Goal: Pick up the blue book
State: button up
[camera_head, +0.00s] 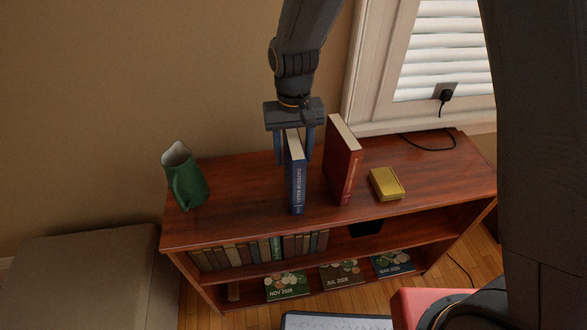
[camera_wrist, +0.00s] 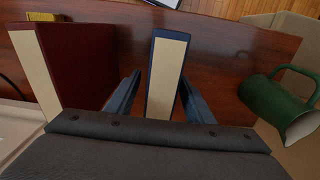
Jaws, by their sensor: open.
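The blue book (camera_head: 297,182) stands upright on top of the wooden bookcase, its spine facing the front. In the wrist view the blue book (camera_wrist: 166,72) shows from above, its pale page edges between my two fingers. My gripper (camera_head: 293,148) is above and around the book's upper rear part, pointing down, with one finger on each side. In the wrist view my gripper (camera_wrist: 160,95) is open, with a gap visible between the book and each finger. The lower ends of the fingers are partly hidden by the book in the head view.
A red book (camera_head: 343,165) stands upright just right of the blue one. A yellow box (camera_head: 386,184) lies farther right, and a green jug (camera_head: 186,180) stands at the left end. The bookcase top (camera_head: 240,215) is clear between jug and blue book. A window is behind right.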

grip_shut()
dwell(1.3)
